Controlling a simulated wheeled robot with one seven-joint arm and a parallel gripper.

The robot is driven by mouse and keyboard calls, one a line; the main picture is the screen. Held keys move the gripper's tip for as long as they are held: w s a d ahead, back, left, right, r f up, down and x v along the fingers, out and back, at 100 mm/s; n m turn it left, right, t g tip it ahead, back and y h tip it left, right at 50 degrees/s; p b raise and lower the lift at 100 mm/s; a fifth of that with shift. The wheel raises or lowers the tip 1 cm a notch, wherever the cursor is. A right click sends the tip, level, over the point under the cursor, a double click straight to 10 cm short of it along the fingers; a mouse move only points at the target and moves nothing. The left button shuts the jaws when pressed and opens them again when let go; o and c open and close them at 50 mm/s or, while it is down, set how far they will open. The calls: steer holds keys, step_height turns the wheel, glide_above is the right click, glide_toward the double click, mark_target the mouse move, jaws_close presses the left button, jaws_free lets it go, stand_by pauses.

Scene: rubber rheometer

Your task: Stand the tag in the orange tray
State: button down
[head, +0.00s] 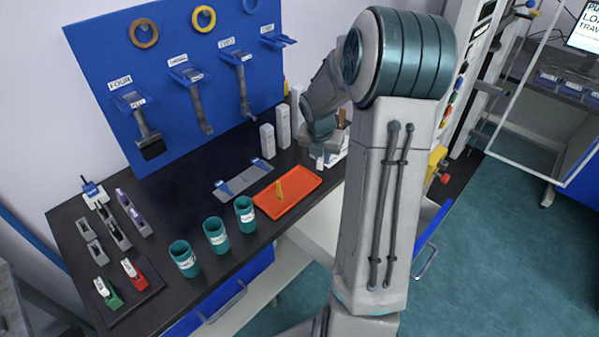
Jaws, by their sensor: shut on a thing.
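The orange tray (301,195) lies flat on the black bench, near its front edge. My arm hides part of the bench to the right.
Several teal cups (215,235) stand left of the tray. A grey plate with blue blocks (243,180) lies behind it. White upright boxes (283,126) stand near my gripper. A blue tool board (178,75) rises at the back. Small holders (120,285) fill the left end.

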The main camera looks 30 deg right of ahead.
steer(key=w+a+f, duration=0.1)
steer(key=a, duration=0.1)
steer(key=w+a+f, duration=0.2)
steer(key=shift+w+a+f, duration=0.1)
steer(key=shift+w+f, duration=0.1)
steer(key=shift+w, duration=0.1)
steer(key=shift+f, duration=1.95)
steer(key=shift+f, duration=0.15)
steer(key=c, duration=1.4)
jaws_free()
